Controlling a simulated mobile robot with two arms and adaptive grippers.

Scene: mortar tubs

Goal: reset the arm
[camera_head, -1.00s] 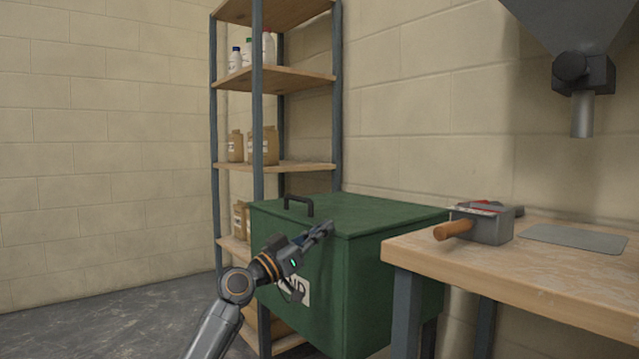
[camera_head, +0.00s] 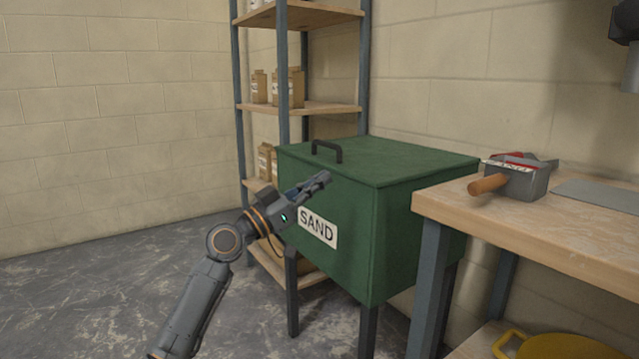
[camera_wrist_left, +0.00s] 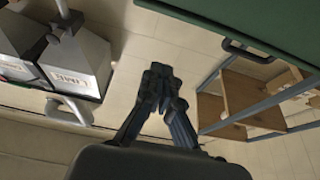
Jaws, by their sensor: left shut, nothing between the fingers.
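My left gripper (camera_head: 322,179) is shut and empty. In the head view it is raised in front of the green sand bin (camera_head: 345,221), near the front edge of its closed lid. The bin carries a white SAND label and has a dark handle on its lid. In the left wrist view the fingers (camera_wrist_left: 160,79) are together with nothing between them, and the green bin (camera_wrist_left: 215,17) shows along the top edge. I cannot see my right gripper.
A shelf unit (camera_head: 300,108) with cartons stands behind the bin. A wooden workbench (camera_head: 540,221) at the right holds a grey box with an orange-brown handle (camera_head: 490,185). A yellow tub (camera_head: 555,347) is below. Open floor (camera_head: 100,290) lies at the left.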

